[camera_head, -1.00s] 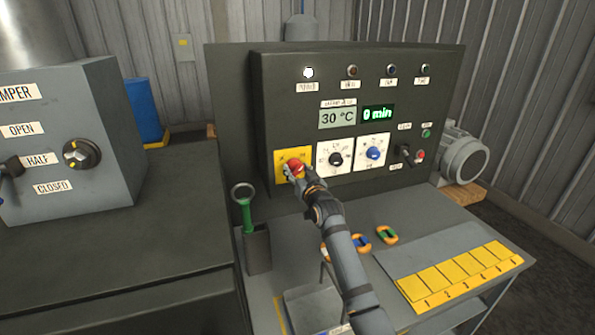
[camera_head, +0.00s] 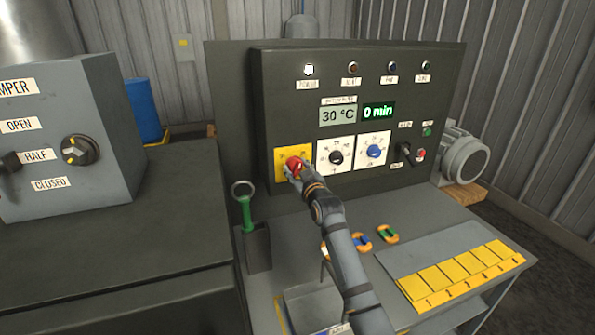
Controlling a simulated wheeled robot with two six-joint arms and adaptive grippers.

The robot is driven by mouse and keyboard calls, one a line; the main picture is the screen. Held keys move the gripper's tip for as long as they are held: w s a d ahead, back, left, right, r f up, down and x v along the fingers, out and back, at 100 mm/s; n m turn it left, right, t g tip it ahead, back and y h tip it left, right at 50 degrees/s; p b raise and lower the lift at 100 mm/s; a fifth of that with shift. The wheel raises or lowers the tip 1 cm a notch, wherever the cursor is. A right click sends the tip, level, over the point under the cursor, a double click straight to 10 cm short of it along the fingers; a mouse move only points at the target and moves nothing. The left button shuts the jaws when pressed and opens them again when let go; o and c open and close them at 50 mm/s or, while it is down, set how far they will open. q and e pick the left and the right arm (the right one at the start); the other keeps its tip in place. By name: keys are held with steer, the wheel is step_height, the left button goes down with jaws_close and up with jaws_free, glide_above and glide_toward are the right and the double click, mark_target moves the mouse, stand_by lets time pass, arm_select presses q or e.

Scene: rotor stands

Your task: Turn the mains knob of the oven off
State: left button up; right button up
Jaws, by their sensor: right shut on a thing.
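The red mains knob (camera_head: 293,163) sits on a yellow plate (camera_head: 282,153) at the lower left of the dark oven control panel (camera_head: 290,105). My right gripper (camera_head: 294,171) is at the knob, shut on it, with its arm reaching up from the bottom of the view. The gripper and wrist hide the lower part of the knob and plate, so the knob's pointer cannot be read. The white power lamp (camera_head: 309,71) at the panel's upper left looks lit. The displays read 30 °C (camera_head: 338,116) and 0 min (camera_head: 378,112). My left gripper is not in view.
Right of the mains plate are a black knob (camera_head: 336,157), a blue knob (camera_head: 374,151) and a black lever (camera_head: 404,150). Below stand a green-handled tool (camera_head: 246,213) in a holder and several orange-rimmed pieces (camera_head: 388,234) on the bench. A grey damper box (camera_head: 70,140) stands at left.

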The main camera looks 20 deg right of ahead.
steer(key=n+b, duration=0.1)
steer(key=n, duration=0.6)
steer(key=shift+a+f+b, duration=0.1)
steer(key=shift+f+b, duration=0.05)
steer(key=shift+b, duration=0.15)
steer(key=n+b, duration=0.1)
steer(key=n, duration=0.5)
steer(key=shift+f, duration=0.1)
steer(key=shift+n, duration=0.4)
steer(key=o, duration=1.2)
steer(key=shift+c, duration=0.2)
steer(key=shift+s, duration=0.15)
steer(key=s, duration=1.1)
steer(key=shift+s, duration=0.35)
